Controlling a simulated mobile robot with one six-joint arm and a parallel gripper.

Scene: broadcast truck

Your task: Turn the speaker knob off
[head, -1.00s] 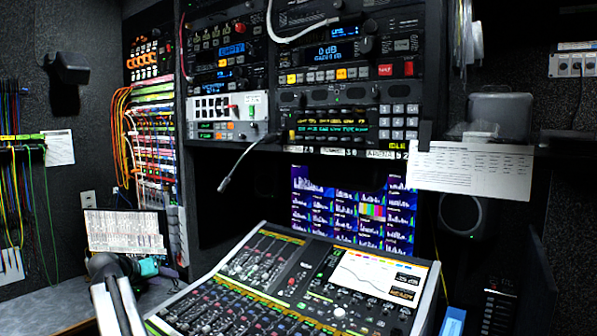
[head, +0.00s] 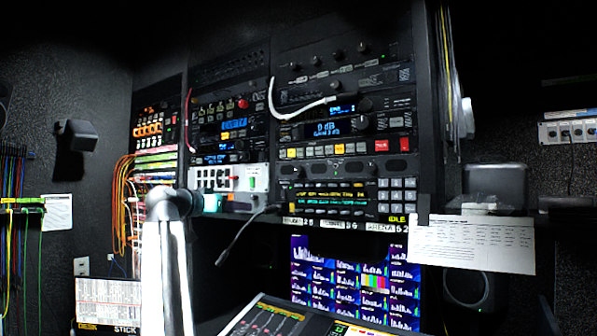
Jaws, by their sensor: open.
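I cannot tell which control is the speaker knob, as no label is readable. Candidates are the small dark knobs on the top rack unit (head: 337,55), the large knob beside the blue display (head: 366,104), and controls on the unit with yellow and green text (head: 335,200). My arm's pale link rises at left centre to a grey joint. My gripper (head: 250,203) is small and dark beyond that joint, in front of the rack's lower left below the white panel (head: 236,180). It is open, its fingers hard to make out. It appears apart from the candidate knobs.
A gooseneck microphone (head: 240,235) sticks out below the rack. A white cable (head: 300,110) loops across the rack front. A paper sheet (head: 470,243) hangs at right. The mixing console (head: 270,318) and meter screen (head: 350,285) lie below. Orange cables (head: 122,205) hang at left.

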